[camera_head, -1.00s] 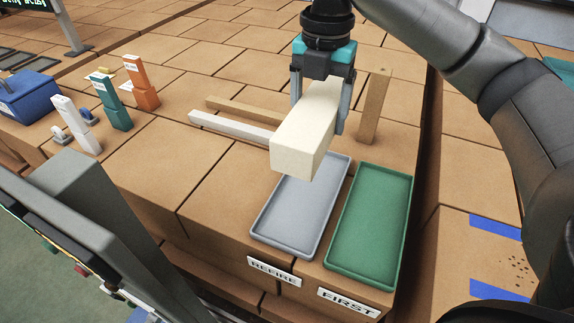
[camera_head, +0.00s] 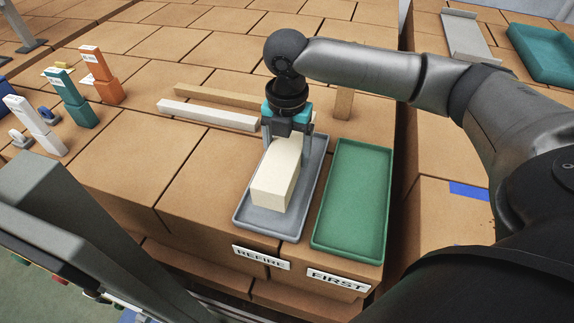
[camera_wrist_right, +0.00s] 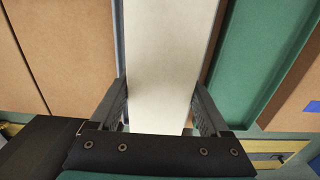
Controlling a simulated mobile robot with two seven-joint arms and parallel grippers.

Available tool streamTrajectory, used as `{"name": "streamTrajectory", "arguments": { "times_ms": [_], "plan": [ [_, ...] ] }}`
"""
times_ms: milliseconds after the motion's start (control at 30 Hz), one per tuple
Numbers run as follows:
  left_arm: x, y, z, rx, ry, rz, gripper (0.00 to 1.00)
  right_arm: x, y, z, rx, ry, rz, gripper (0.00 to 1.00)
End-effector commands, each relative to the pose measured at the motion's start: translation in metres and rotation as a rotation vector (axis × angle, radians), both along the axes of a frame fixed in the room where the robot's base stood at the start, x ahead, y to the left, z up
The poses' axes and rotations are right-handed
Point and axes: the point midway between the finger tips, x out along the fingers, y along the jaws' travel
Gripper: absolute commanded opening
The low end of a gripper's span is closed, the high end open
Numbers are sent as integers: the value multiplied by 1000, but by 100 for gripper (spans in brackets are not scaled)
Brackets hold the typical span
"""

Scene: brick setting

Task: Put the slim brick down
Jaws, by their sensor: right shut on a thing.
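The slim brick (camera_head: 273,190) is a long cream block. My right gripper (camera_head: 288,150) is shut on it, one finger on each side. The brick is over the grey tray (camera_head: 304,205) marked REFIRE, within its rim as seen from the head; I cannot tell whether it touches the tray floor. In the right wrist view the brick (camera_wrist_right: 170,60) runs between the two fingers (camera_wrist_right: 160,105). The green tray (camera_head: 350,205) marked FIRST is empty, to the right. My left gripper is not in view.
A white bar (camera_head: 208,115) and a tan bar (camera_head: 220,97) lie behind the trays. A tan upright post (camera_head: 343,104) stands behind the green tray. White, teal and orange stands (camera_head: 72,98) are at the left. The brick surface left of the trays is clear.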

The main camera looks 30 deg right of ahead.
Motion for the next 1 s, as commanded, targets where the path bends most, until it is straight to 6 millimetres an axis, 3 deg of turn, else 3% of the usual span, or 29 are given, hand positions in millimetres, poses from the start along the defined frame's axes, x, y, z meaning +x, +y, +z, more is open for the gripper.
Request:
{"name": "streamTrajectory", "arguments": {
  "times_ms": [133,400,733,767,933,1000],
  "plan": [
    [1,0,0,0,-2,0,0,1,0,-8,1,-3,0,0],
    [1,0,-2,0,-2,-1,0,0,0,-43,1,-2,1,0],
    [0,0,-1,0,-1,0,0,1,1,-45,2,-4,1,0],
    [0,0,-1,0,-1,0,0,0,0,-46,1,-1,1,81],
    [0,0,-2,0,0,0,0,0,0,-46,1,-1,1,100],
    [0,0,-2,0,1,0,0,0,0,-46,1,-1,1,100]
  ]
}}
